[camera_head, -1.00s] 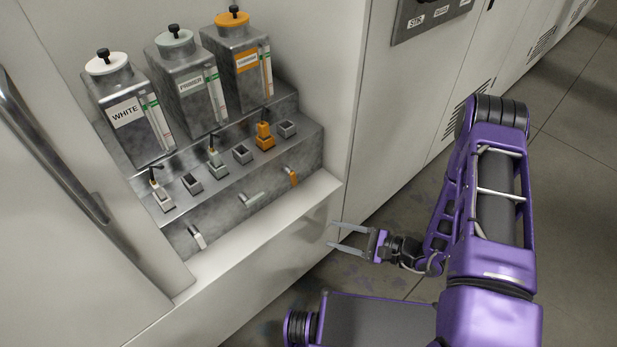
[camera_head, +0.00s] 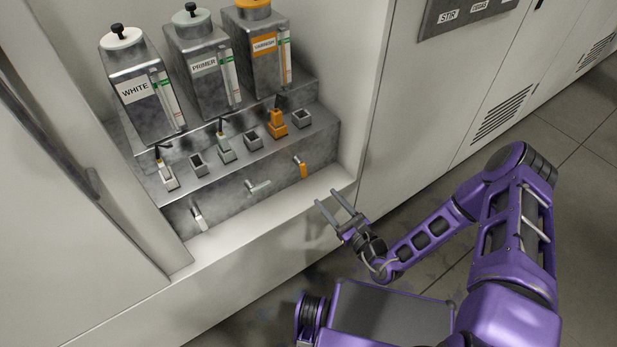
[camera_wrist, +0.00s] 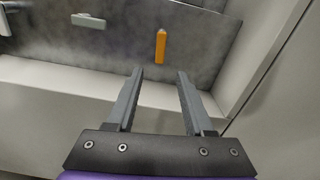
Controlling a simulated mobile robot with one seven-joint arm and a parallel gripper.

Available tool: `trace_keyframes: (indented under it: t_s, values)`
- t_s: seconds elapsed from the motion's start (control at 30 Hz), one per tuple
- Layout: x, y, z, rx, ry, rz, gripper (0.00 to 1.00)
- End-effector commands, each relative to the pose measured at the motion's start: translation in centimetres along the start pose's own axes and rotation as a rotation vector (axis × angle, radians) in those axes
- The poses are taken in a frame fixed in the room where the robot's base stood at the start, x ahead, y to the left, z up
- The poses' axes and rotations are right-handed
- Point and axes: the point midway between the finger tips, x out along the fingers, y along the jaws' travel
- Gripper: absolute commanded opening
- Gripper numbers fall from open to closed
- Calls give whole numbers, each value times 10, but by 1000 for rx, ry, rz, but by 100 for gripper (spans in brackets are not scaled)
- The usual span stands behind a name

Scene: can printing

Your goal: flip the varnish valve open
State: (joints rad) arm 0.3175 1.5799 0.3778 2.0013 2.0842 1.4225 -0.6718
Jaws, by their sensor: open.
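The varnish valve has an orange lever (camera_head: 303,170) on the right of the metal block's front face, below the varnish tank (camera_head: 262,50) with its orange label. The lever hangs nearly straight down. In the wrist view the orange lever (camera_wrist: 161,46) is ahead of my gripper, above the gap between the fingertips. My gripper (camera_head: 334,202) is open and empty, in front of the white ledge and below and to the right of the lever. In the wrist view my gripper's two fingers (camera_wrist: 159,75) point at the block and touch nothing.
A grey lever (camera_head: 258,187) sticks out sideways at the middle of the block, and a white lever (camera_head: 199,218) hangs at its left. The white ledge (camera_head: 262,225) runs below them. A cabinet side wall (camera_head: 372,100) stands close right of the orange lever.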

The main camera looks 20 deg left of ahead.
Motion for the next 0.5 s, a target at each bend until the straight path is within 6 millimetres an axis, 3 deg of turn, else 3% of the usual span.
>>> trace_keyframes:
  t_s: [0.3,0.5]
  values:
    - [69,0,-1,-2,-1,2,52]
    - [95,0,0,-2,-1,2,52]
